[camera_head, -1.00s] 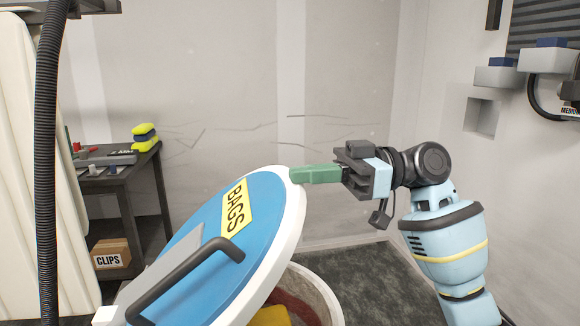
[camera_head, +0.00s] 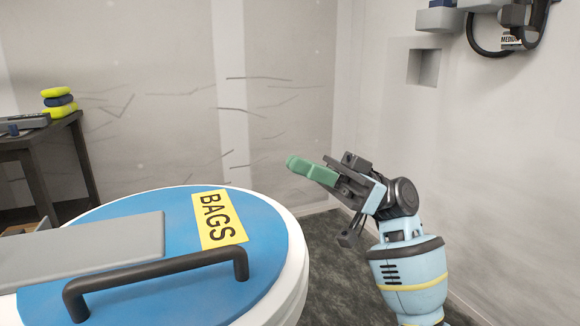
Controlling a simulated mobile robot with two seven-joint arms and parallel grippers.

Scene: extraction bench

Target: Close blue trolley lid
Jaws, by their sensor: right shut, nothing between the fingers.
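The blue trolley lid (camera_head: 190,285) lies at the lower left with its white rim, a black handle (camera_head: 155,275) and a yellow BAGS label (camera_head: 218,219). It looks about level and covers the trolley's opening. The white trolley body (camera_head: 290,300) shows at its right side. My right gripper (camera_head: 312,171) is shut, with its green fingers together and nothing between them. It is above and to the right of the lid, apart from it. My left gripper is not in view.
A dark table (camera_head: 45,155) with a stack of yellow and blue pads (camera_head: 58,102) stands at the far left. Equipment hangs on the right wall (camera_head: 490,20). Dark floor (camera_head: 340,265) shows between the trolley and my right arm.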

